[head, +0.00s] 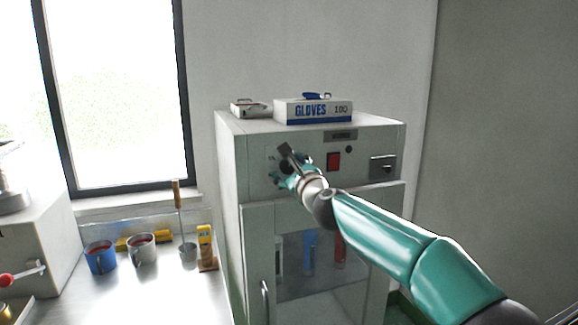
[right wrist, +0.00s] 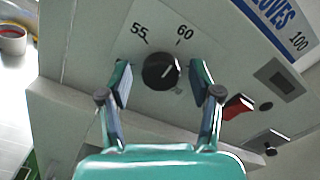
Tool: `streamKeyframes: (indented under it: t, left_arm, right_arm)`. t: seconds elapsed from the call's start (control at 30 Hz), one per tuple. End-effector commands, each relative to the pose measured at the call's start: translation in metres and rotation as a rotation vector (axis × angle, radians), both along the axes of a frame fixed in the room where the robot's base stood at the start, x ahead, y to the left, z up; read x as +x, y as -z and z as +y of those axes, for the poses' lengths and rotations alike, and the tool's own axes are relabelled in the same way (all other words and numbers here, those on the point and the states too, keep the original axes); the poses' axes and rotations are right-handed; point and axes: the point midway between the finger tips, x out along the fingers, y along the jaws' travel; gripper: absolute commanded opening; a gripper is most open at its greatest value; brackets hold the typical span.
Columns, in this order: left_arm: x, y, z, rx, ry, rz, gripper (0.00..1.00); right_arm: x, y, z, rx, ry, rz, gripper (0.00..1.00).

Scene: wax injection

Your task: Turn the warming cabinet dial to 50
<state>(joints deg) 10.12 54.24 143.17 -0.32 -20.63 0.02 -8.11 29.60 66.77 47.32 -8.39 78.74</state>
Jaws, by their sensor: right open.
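The dial (right wrist: 161,71) is a round black knob on the upper front panel of the grey warming cabinet (head: 257,222). In the right wrist view the numbers 55 and 60 show above the dial; other numbers are hidden or cannot be read. A pale pointer line is on the knob's right side. My right gripper (right wrist: 162,84) is open, with one finger on each side of the dial and gaps between fingers and knob. In the head view my right gripper (head: 290,168) is in front of the dial and largely covers it. My left gripper is not in view.
A red switch (head: 333,161) and a dark latch plate (head: 382,167) are right of the dial. A glove box (head: 312,111) lies on the cabinet. The steel counter (head: 175,290) at left holds a blue cup (head: 101,258) and metal cups. A window is behind.

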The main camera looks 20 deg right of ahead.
Motion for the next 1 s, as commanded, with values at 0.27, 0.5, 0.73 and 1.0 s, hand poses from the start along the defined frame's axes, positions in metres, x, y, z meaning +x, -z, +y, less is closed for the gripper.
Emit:
streamKeyframes:
  t: [0.27,0.5,0.73,1.0]
  left_arm:
    - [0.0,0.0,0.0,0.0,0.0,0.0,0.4]
    - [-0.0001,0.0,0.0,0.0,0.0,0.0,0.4]
    - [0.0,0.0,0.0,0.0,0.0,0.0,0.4]
    - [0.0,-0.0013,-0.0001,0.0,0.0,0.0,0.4]
  right_arm:
    - [0.0005,0.0007,-0.0004,0.0,0.001,0.001,0.59]
    - [0.0003,0.0006,-0.0005,0.0,0.001,0.001,0.19]
    - [0.0003,0.0011,0.0009,-0.003,-0.001,0.002,0.04]
    - [0.0003,0.0015,0.0004,-0.065,-0.002,0.002,0.04]
